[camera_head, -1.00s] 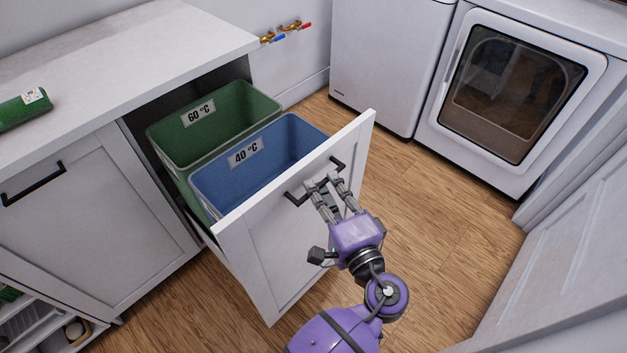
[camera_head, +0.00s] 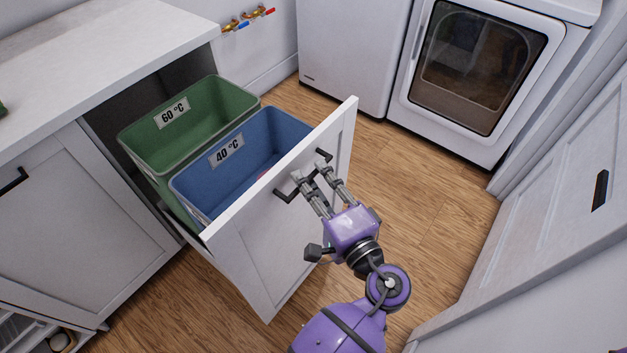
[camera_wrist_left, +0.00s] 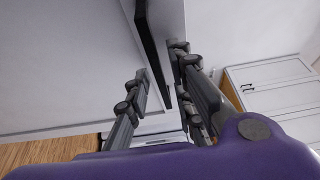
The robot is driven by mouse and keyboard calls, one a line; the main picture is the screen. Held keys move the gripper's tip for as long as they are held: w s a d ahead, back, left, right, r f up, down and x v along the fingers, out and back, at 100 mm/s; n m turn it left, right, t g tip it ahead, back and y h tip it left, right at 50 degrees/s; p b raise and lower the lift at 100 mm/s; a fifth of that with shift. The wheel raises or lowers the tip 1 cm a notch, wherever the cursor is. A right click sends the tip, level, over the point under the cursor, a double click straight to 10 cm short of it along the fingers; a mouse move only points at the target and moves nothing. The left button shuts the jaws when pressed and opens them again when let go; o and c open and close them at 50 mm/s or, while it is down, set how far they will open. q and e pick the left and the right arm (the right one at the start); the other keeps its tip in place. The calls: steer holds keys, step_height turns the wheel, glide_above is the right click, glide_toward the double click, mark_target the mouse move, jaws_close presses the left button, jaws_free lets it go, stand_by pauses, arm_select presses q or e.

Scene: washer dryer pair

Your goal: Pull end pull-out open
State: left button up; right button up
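The end pull-out stands open, its white front panel (camera_head: 262,245) well out from the cabinet. A green bin (camera_head: 150,150) labelled 60 °C and a blue bin (camera_head: 190,190) labelled 40 °C sit behind the panel. The panel's black bar handle (camera_head: 287,193) also shows in the left wrist view (camera_wrist_left: 150,45). My left gripper (camera_head: 314,176) is at the handle, with its fingers apart on either side of the bar. A gap shows between the bar and the right-hand finger in the wrist view (camera_wrist_left: 160,80). My right gripper is out of view.
A white counter (camera_head: 95,55) and a closed cabinet door (camera_head: 75,220) lie at left. Washer-dryer fronts (camera_head: 475,70) stand at the back right. A white door with a black handle (camera_head: 600,190) is at right. Wooden floor (camera_head: 420,200) is clear between them.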

arm_select(q)
steer(key=v, duration=1.2)
stand_by(0.6)
